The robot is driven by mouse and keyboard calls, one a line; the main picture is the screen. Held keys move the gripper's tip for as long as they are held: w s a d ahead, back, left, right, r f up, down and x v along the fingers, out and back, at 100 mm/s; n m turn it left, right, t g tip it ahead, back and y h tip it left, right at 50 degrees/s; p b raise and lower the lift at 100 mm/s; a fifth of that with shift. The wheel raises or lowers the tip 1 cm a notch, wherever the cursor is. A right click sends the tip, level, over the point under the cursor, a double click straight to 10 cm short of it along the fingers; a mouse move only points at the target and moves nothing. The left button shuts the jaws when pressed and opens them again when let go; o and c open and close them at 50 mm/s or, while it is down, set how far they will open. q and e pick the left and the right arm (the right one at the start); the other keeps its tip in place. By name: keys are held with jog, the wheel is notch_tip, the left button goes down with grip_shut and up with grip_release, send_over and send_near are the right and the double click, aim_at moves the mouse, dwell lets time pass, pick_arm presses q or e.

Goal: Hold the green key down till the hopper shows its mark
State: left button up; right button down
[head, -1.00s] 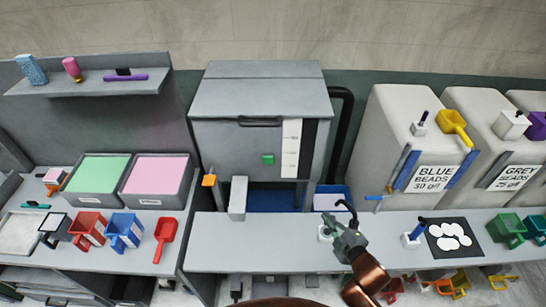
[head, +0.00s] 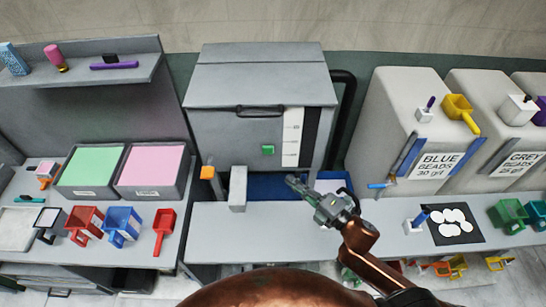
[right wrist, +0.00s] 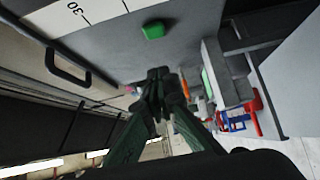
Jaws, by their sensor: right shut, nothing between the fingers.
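The green key (head: 267,150) is on the front of the grey press, and it also shows in the right wrist view (right wrist: 153,31). The hopper (head: 260,90) is the grey upper box of the press, with a white scale strip (head: 292,136) beside a dark strip on its front. I cannot make out a fill level there. My right gripper (head: 291,180) is shut and empty, below and to the right of the green key, apart from it. In the right wrist view the shut fingers (right wrist: 160,76) show below the key. My left gripper is not in view.
Bead bins (head: 400,110) stand at the right. Green and pink trays (head: 152,172) are at the left. The bench front (head: 260,240) is mostly clear.

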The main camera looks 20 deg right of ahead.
jog(key=p, duration=0.1)
send_near(265, 151)
jog(key=s+a, duration=0.2)
jog(key=a, duration=0.1)
jog(key=w+p, duration=0.2)
jog(key=w, duration=0.5)
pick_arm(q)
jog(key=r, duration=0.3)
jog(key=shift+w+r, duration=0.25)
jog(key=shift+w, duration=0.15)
pick_arm(e)
jog(key=shift+w, duration=0.1)
